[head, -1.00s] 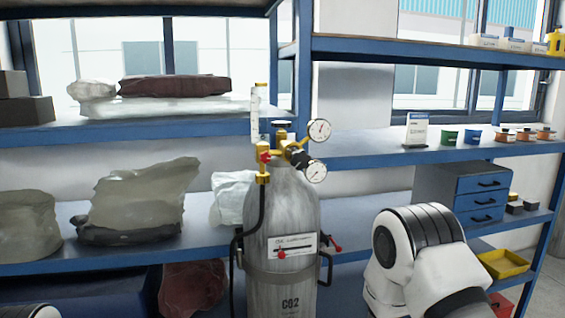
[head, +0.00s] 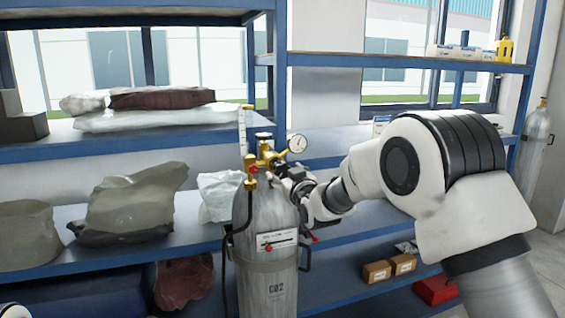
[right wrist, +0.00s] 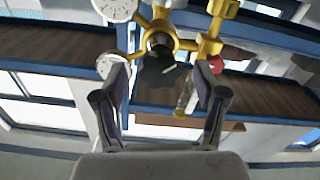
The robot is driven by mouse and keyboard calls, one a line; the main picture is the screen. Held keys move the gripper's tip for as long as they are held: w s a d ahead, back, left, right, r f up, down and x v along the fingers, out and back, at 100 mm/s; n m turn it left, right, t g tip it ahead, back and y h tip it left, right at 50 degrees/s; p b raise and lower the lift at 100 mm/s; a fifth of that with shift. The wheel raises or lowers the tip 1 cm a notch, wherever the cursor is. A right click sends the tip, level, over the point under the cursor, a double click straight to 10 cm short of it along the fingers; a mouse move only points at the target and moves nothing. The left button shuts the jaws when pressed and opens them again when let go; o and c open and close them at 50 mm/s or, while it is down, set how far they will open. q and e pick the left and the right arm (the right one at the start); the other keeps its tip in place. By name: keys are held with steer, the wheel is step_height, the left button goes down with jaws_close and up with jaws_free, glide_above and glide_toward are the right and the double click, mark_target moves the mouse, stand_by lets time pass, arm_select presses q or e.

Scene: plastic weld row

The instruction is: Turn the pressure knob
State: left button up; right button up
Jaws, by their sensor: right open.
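The grey CO2 cylinder (head: 268,220) stands upright in front of the shelves in the head view. A brass regulator (head: 265,158) with a round gauge (head: 297,144) is on its top. My right gripper (head: 300,183) is at the regulator's right side in the head view, partly covering it and the lower gauge. In the right wrist view, the black pressure knob (right wrist: 158,71) sits on the regulator's brass body (right wrist: 158,38). The open fingers of my right gripper (right wrist: 161,80) are on either side of it, with gaps visible. My left gripper is out of view.
A blue shelf rack (head: 120,258) stands close behind the cylinder, holding wrapped bags (head: 130,205). Small cardboard boxes (head: 376,272) and a red bin (head: 436,288) are low on the right. A second cylinder (head: 537,135) stands at the far right. A black hose (head: 232,215) hangs along the cylinder's left side.

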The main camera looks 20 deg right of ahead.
steer(key=shift+w+a+r+p, duration=0.25)
steer(key=shift+w+r+p, duration=0.1)
steer(key=shift+w, duration=0.35)
steer(key=shift+w+d+f, duration=0.3)
steer(key=shift+w+f, duration=0.1)
steer(key=shift+c, duration=0.4)
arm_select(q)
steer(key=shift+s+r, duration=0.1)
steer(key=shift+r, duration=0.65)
arm_select(e)
steer(key=shift+a+r, duration=0.1)
steer(key=c, duration=1.1)
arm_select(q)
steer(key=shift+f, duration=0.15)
